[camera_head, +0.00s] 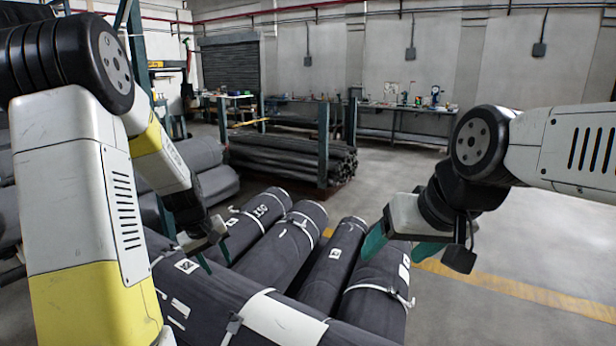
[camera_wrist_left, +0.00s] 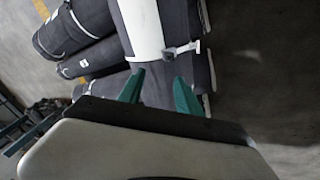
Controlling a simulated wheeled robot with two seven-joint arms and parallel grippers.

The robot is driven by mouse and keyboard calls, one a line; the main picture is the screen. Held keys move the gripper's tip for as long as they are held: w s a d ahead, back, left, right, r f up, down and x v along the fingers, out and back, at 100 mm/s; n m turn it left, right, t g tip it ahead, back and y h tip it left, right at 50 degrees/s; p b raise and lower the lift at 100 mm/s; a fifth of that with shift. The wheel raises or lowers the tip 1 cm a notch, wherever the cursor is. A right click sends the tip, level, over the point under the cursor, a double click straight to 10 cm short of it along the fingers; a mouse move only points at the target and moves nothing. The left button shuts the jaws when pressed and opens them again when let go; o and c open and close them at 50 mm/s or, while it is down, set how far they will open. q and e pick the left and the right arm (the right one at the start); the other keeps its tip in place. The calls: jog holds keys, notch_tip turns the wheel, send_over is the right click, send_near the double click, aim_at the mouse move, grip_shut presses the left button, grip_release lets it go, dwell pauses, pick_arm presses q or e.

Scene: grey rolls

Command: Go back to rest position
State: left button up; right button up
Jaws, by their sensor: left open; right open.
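My left gripper (camera_head: 213,254) is at the left in the head view, above the near end of the dark grey rolls. Its two green fingers also show in the left wrist view (camera_wrist_left: 160,85), apart with nothing held between them. My right gripper (camera_head: 402,248) hangs over the right side of the rolls, its green fingers spread and empty. A large dark roll (camera_head: 205,302) with a white band lies across the front, and its banded part shows in the left wrist view (camera_wrist_left: 178,15). Several more rolls (camera_head: 290,243) lie side by side behind it, with white straps and labels.
A rack of stacked dark pipes (camera_head: 290,160) with blue-green posts stands behind the rolls. More grey rolls (camera_head: 207,183) lie at the left. A workbench (camera_head: 395,108) runs along the back wall. The concrete floor at the right (camera_head: 540,250) is clear, with a yellow line.

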pick_arm(q)
jog(key=s+d+r+m+t, duration=0.1)
jog(key=s+d+r+m, duration=0.15)
jog(key=s+r, duration=0.35)
jog(key=s+d+r+m+t, duration=0.1)
jog(key=s+d+r, duration=0.25)
jog(key=r, duration=0.45)
jog(key=s+d+r+m, duration=0.2)
jog(key=s+r, duration=0.1)
jog(key=s, duration=0.3)
jog(key=s+d+r+m+h, duration=0.1)
jog(key=s+d+r+m, duration=0.1)
jog(key=s, duration=0.5)
jog(key=shift+s+r+t, duration=0.2)
jog(key=shift+r+t, duration=0.2)
jog(key=shift+r, duration=0.1)
jog(key=shift+c, duration=0.4)
